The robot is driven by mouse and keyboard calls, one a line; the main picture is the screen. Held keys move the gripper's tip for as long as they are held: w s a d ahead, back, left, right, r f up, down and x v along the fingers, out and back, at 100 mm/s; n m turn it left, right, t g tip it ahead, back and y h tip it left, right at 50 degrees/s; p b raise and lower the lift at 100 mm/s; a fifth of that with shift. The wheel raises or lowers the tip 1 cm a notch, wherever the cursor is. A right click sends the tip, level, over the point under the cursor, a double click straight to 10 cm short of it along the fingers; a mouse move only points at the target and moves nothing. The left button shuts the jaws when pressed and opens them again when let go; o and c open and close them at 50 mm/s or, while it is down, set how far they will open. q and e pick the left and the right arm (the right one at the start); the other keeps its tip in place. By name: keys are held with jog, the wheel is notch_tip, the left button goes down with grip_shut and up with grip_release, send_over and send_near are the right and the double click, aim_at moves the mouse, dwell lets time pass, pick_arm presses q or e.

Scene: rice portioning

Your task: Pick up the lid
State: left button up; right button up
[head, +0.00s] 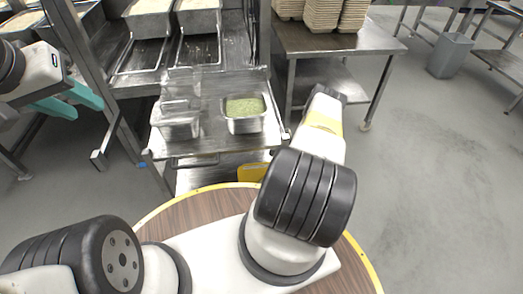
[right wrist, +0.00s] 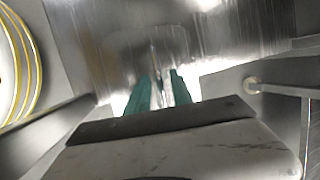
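A metal pan (head: 178,124) stands at the left of the cart's top, with a clear, lid-like piece (head: 181,92) at its back; its outline is hard to make out. A second metal pan (head: 245,122) with green contents stands to its right. My left gripper (head: 75,104) is at the far left, away from the pans, with its teal fingers apart and empty. My right arm reaches forward right of the cart, and its gripper is hidden in the head view. In the right wrist view, my right gripper (right wrist: 159,82) has its teal fingers apart with a narrow shiny strip between them; whether they touch it is unclear.
A metal shelf with rice pans (head: 150,24) stands behind the cart (head: 215,145). Stacked trays (head: 322,16) sit on a steel table (head: 345,40) at the back. A grey bin (head: 449,56) stands far right. The floor on the right is clear.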

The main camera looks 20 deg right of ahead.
grip_shut()
dwell(1.2)
